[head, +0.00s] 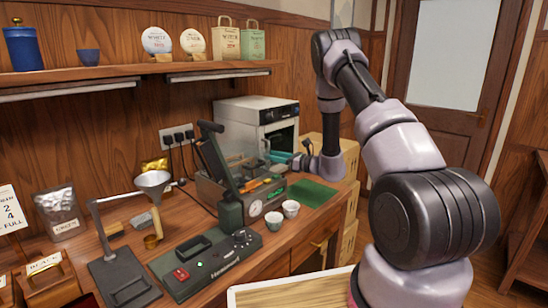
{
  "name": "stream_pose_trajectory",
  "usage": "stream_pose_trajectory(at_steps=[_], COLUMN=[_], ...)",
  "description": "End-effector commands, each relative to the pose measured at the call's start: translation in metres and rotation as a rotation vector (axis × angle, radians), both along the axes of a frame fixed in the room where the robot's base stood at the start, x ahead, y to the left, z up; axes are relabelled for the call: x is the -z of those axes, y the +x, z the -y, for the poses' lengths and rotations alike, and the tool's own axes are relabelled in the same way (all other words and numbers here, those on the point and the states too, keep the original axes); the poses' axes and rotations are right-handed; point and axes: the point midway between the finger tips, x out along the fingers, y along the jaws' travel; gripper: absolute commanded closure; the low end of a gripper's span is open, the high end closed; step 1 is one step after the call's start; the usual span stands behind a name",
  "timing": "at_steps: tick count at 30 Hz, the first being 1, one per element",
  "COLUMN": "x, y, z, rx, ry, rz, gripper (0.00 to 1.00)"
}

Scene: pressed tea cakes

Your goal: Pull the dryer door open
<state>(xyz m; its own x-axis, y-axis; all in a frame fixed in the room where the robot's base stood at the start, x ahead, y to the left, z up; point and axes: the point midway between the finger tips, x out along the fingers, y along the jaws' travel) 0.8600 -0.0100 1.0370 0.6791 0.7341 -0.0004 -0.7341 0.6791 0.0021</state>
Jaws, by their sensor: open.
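The dryer (240,117) is a white box at the back of the wooden counter, with a dark control panel on its front. Its door (283,136) is below the panel, on the side facing right, and looks shut; its lower part is partly hidden. My gripper (296,160) is open, low in front of the dryer, at the end of my arm coming from the right. It points left and appears empty. The fingertips are small here, and I cannot tell whether they touch the door or its handle.
A dark green press (232,215) with a raised lever stands left of my gripper. Two white cups (283,216) and a green mat (313,193) are on the counter below. Cardboard boxes (352,205) stand at right.

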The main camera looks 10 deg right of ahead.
Motion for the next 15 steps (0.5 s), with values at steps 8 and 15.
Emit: stream_pose_trajectory(at_steps=[8, 15], x=[-0.0001, -0.0002], y=[-0.0002, -0.0002], z=[0.0002, 0.0004], rx=[0.000, 0.000], ry=[0.000, 0.000], rz=[0.000, 0.000], gripper=[1.00, 1.00])
